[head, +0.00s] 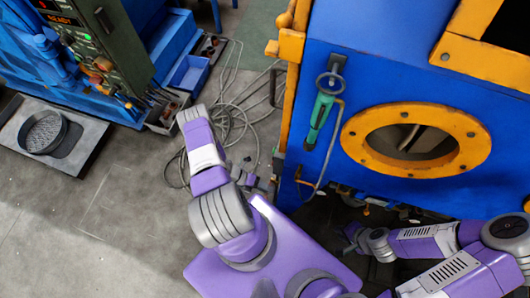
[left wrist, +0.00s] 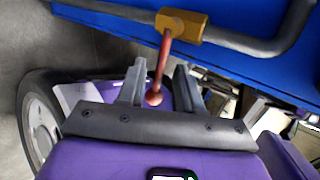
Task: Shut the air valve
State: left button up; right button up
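The air valve shows in the left wrist view as a brass body (left wrist: 182,26) on a dark pipe, with a red lever (left wrist: 163,65) ending in a round red knob (left wrist: 153,98). My left gripper (left wrist: 160,84) is open, with its two fingers on either side of the lever. A gap shows between the lever and each finger. In the head view my left gripper (head: 262,183) is low beside the blue machine's left edge; the valve is too small or hidden to make out there. My right gripper (head: 352,236) is in front of the machine, its fingers too small to read.
A loose hose (head: 228,115) lies coiled on the floor. A control cabinet (head: 105,45) and a drum-like pan (head: 42,133) stand left. Floor at lower left is clear.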

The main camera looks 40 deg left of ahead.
pick_arm(q)
jog(key=p+v, duration=0.1)
jog(key=v, duration=0.6)
jog(key=shift+s, duration=0.1)
dwell(0.4)
